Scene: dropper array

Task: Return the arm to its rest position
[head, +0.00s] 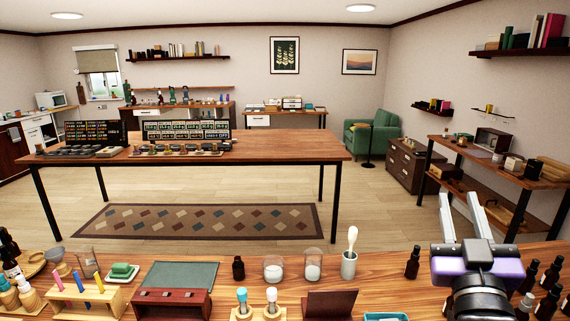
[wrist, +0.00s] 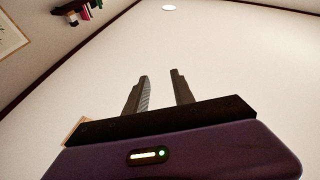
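My gripper (head: 462,215) is at the right of the head view, raised over the right part of the near wooden table (head: 390,268). Its two light fingers point up and away, spread apart with nothing between them. In the wrist view the two dark fingers (wrist: 160,92) stand apart against a bare wall, and the gripper is empty. It touches nothing that I can see.
Dark bottles (head: 412,262) stand near my arm on the near table. A white-bulbed dropper stands in a grey cup (head: 348,265). A long table (head: 270,148) with panels stands beyond open floor.

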